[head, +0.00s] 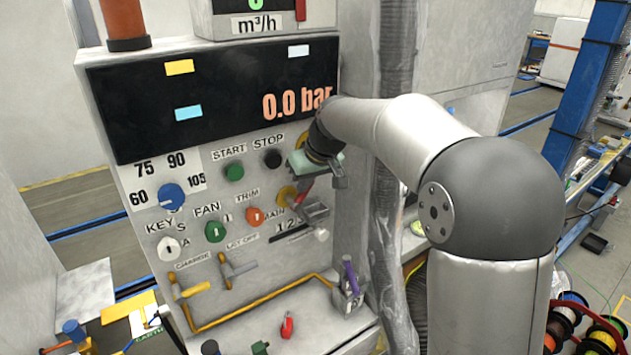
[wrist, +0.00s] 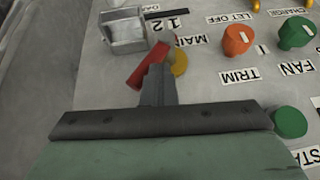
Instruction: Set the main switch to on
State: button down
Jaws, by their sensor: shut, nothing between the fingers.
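The main switch is a red handle (wrist: 150,64) on a yellow round base (wrist: 180,62), beside the MAIN label in the wrist view. The handle lies slanted across the base. In the head view the yellow base (head: 287,196) shows on the right part of the panel, with part of the red handle next to it. My gripper (wrist: 156,84) is shut and empty. Its fingertips are right at the red handle and cover part of it; I cannot tell whether they touch. In the head view my gripper (head: 303,188) hides part of the switch.
The orange TRIM knob (head: 255,216), green FAN knob (head: 215,231), green START button (head: 234,172) and black STOP button (head: 272,158) are close by. A grey block (wrist: 123,30) juts out near the handle. A corrugated hose (head: 392,200) runs down beside the panel.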

jog(key=shift+w+d+f, duration=0.1)
jog(key=shift+w+d, duration=0.1)
jog(key=shift+d, duration=0.15)
dwell(0.3)
